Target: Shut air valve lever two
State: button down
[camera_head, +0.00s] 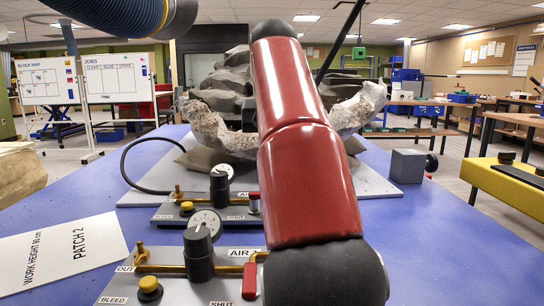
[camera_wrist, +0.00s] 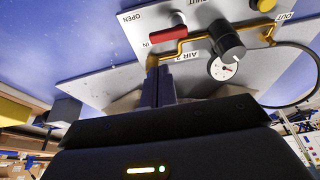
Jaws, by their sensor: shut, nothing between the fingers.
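In the wrist view, upside down, the AIR 2 panel (camera_wrist: 120,80) carries a red valve lever (camera_wrist: 168,34) on a brass pipe. The lever lies roughly along the panel, between the OPEN and SHUT labels; its exact setting is hard to tell. My gripper (camera_wrist: 157,72) is shut and empty, its tips near the IN end of the pipe, just short of the lever. In the head view two valve panels show; the far one has a red lever (camera_head: 254,203) and the near one another red lever (camera_head: 250,281). My red arm hides my gripper there.
A gauge and black regulator knob (camera_wrist: 226,42) stand beside the lever. A black hose (camera_head: 127,165) curves from the far panel. A grey box with a black knob (camera_head: 409,165) sits at right. Fossil and rocks (camera_head: 225,125) stand behind. The blue bench has bare room at right.

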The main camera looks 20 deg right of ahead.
jog(key=b+x, duration=0.2)
jog(key=x, duration=0.6)
jog(key=shift+w+f+b, duration=0.1)
jog(key=shift+b, duration=0.3)
